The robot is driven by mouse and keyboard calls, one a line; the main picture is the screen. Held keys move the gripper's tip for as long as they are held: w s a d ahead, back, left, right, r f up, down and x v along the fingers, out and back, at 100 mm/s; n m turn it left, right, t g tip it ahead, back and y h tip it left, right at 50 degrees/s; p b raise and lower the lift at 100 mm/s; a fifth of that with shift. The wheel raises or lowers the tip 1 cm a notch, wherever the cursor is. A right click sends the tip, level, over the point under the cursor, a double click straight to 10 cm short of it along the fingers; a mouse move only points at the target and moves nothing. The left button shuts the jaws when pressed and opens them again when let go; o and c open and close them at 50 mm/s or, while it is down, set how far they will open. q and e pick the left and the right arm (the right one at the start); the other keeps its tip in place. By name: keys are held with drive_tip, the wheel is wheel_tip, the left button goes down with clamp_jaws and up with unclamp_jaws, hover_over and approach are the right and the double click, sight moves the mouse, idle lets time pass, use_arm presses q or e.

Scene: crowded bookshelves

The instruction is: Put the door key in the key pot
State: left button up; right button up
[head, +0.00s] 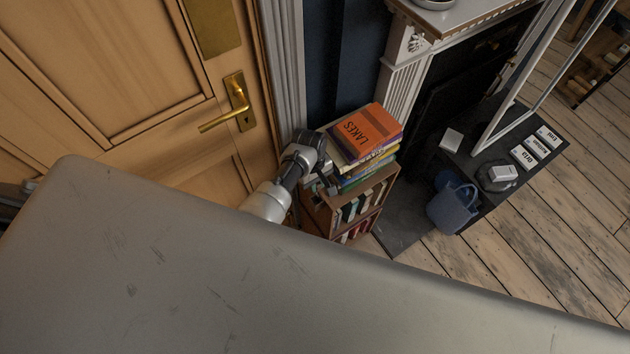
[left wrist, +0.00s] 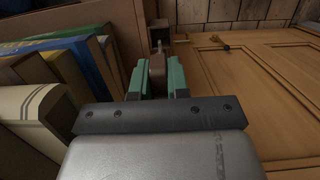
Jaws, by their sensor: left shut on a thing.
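My left gripper (head: 322,180) is at the small bookcase (head: 318,213), beside the stack of books on its top. In the left wrist view its two green fingertips (left wrist: 157,78) are shut on a narrow brown thing (left wrist: 157,68). I cannot tell whether this is the door key. A small dark box-like shape (left wrist: 159,35) shows just beyond the fingertips; I cannot tell what it is. I cannot make out a key pot for certain in either view. My right gripper is not in view.
An orange book (head: 366,131) tops the stack. More books (left wrist: 65,65) stand left of the gripper in the wrist view. The wooden door (head: 130,85) with its brass handle (head: 226,115) is at left. A blue bucket (head: 453,207) stands by the fireplace. Open floor (head: 545,250) lies right.

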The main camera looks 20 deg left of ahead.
use_arm(q)
drive_tip(key=shift+p, duration=0.55)
idle(1.0)
drive_tip(key=shift+f+b, duration=2.6)
drive_tip(key=shift+f, duration=0.5)
drive_tip(key=o, duration=0.8)
drive_tip(key=shift+r, duration=0.1)
drive_tip(key=shift+r+p, duration=0.3)
drive_tip(key=shift+r, duration=0.1)
wheel_tip(320, 180, up, 10)
drive_tip(key=w+a+p, duration=0.1)
drive_tip(key=shift+a+p, duration=0.2)
drive_tip(key=shift+p, duration=0.1)
drive_tip(key=shift+f, duration=0.1)
